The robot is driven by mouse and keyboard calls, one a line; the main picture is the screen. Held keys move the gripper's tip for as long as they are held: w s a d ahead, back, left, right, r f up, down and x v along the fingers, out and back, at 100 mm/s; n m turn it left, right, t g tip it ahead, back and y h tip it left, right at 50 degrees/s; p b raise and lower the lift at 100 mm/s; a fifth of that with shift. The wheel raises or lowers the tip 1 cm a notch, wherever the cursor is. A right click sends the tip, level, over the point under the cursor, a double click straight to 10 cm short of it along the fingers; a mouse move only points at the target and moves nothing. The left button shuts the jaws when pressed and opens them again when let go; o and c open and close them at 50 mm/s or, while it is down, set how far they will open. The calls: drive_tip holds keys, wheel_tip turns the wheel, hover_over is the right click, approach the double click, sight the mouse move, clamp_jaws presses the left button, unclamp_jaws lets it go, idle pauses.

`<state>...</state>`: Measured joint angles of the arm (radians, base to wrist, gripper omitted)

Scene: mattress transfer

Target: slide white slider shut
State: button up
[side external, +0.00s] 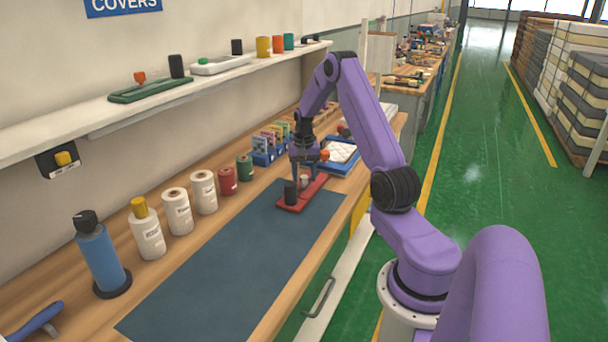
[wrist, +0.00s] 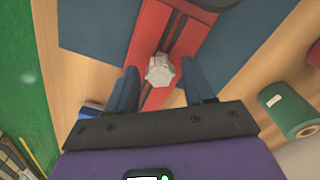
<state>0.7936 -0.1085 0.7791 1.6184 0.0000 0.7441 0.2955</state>
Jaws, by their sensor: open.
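The white slider (wrist: 160,70) is a small faceted knob standing on a red base (wrist: 150,30) with a dark slot along it. In the side view the red base (side external: 314,190) lies at the far end of the dark mat, with a black cylinder (side external: 291,194) at its near end. The white slider (side external: 304,181) shows just behind that cylinder, partly hidden by my gripper (side external: 300,176). In the wrist view my gripper (wrist: 162,84) is open, with one finger on each side of the slider. Gaps show on both sides; I cannot tell whether the fingers touch it.
A blue tray (side external: 325,169) with a white pad and an orange knob lies just beyond the base. A green roll (side external: 244,168), red roll (side external: 228,181) and white rolls line the left. A shelf (side external: 130,105) runs above.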

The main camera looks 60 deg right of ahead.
clamp_jaws()
drive_tip(key=shift+d, duration=5.5)
unclamp_jaws()
drive_tip(key=shift+a+r, duration=0.1)
wheel_tip(320, 180, up, 17)
drive_tip(key=shift+r, duration=0.15)
